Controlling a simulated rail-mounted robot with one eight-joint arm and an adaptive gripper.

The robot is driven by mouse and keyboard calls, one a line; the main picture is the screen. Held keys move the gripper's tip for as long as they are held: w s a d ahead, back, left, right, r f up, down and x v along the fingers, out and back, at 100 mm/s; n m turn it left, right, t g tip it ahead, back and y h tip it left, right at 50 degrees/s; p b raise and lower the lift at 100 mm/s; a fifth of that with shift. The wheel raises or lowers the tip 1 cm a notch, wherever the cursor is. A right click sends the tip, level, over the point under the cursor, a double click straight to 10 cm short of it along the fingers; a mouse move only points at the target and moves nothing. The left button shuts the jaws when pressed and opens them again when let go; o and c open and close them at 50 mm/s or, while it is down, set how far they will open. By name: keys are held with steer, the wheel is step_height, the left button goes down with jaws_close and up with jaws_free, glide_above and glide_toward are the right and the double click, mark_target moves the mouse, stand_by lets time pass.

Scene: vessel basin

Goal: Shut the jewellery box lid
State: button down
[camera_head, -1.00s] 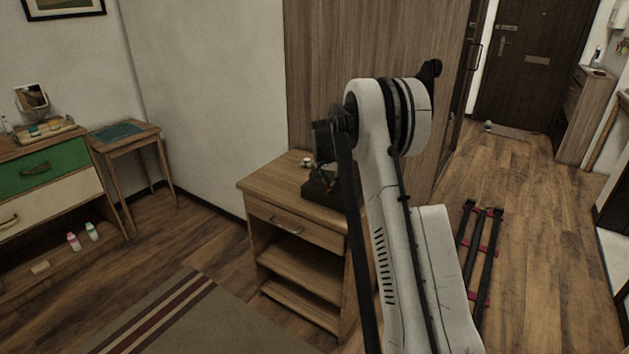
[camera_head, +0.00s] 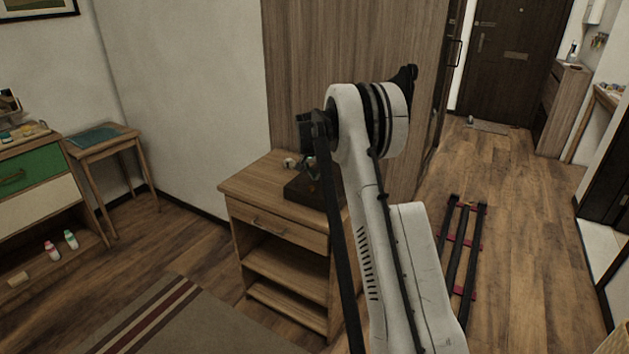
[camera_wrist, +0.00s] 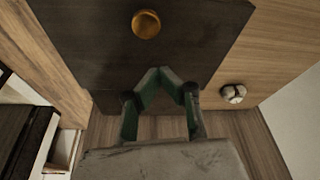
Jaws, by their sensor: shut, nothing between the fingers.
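The jewellery box (camera_head: 299,193) is a dark box on top of the small wooden cabinet, partly hidden behind my arm in the head view. In the wrist view its dark lid (camera_wrist: 95,35) with a round gold knob (camera_wrist: 146,24) fills the upper middle. The lid looks flat and low over the box, but I cannot tell if it is fully down. My gripper (camera_wrist: 170,76) has green fingers that meet at the tips, shut and empty, over the near edge of the box. I cannot tell whether the fingertips touch it.
The wooden cabinet (camera_head: 275,232) has a drawer and open shelves. A small pale round object (camera_wrist: 233,93) stands beside the box on the cabinet top. A tall wooden panel rises behind the cabinet. A small side table (camera_head: 104,141) stands left; floor lies clear between them.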

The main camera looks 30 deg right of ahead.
steer(key=s+a+r+n, duration=0.1)
steer(key=s+a+r, duration=0.2)
steer(key=a+r, duration=0.25)
steer(key=s+a+r+n+t, duration=0.1)
steer(key=s+a+r, duration=0.25)
steer(key=r, duration=0.35)
steer(key=s+a+r, duration=0.3)
steer(key=a+r, duration=0.2)
steer(key=r, duration=0.2)
steer(key=s+a+r+n+t, duration=0.25)
steer(key=s+a+r, duration=0.25)
steer(key=s+a, duration=0.6)
steer(key=s+a+f+n+y, duration=0.1)
steer(key=s+a, duration=0.3)
steer(key=s, duration=0.5)
steer(key=s+a+f+n+t+y, duration=0.1)
steer(key=s+a+f+n, duration=0.1)
steer(key=s+a, duration=0.3)
steer(key=s+a+f+n, duration=0.2)
steer(key=s+a+f, duration=0.2)
steer(key=s, duration=0.8)
steer(key=shift+s+a+y+p, duration=0.3)
steer(key=shift+s+a+y, duration=0.1)
steer(key=shift+a, duration=0.15)
